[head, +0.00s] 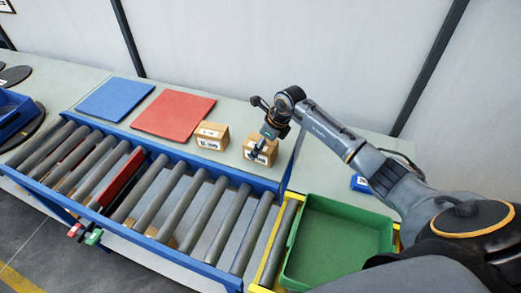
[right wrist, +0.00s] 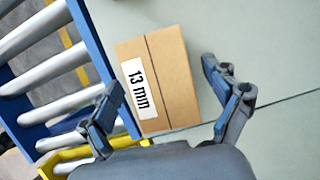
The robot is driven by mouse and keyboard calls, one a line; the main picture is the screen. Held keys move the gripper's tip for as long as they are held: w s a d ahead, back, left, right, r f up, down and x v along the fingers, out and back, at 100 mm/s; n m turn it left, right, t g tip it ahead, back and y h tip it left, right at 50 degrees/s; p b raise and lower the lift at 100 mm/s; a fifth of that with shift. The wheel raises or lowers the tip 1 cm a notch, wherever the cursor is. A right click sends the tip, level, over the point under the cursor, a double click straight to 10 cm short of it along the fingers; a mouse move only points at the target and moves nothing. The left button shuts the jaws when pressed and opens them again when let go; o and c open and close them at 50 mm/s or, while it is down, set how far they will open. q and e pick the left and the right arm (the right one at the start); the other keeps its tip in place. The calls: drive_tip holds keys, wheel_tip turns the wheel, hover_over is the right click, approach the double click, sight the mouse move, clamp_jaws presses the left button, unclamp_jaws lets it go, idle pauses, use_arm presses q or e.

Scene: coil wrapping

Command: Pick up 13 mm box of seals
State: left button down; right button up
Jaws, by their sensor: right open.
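The 13 mm box of seals (right wrist: 172,75) is a brown cardboard box with a white "13 mm" label in the right wrist view. In the head view the box (head: 270,149) stands on the grey table just behind the roller conveyor. My right gripper (head: 259,147) is above it, pointing down, and partly covers it. In the right wrist view the gripper (right wrist: 160,88) is open, with one finger on each side of the box. I cannot tell whether a finger touches it. My left gripper is not in view.
A similar cardboard box (head: 212,136) stands just left of it. A red mat (head: 172,114) and a blue mat (head: 115,98) lie further left. The roller conveyor with its blue rail (head: 180,158) runs in front. A green tray (head: 338,238) is at the front right.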

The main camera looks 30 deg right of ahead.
drive_tip(key=c, duration=1.8)
drive_tip(key=shift+w+r, duration=0.1)
drive_tip(key=shift+c, duration=0.3)
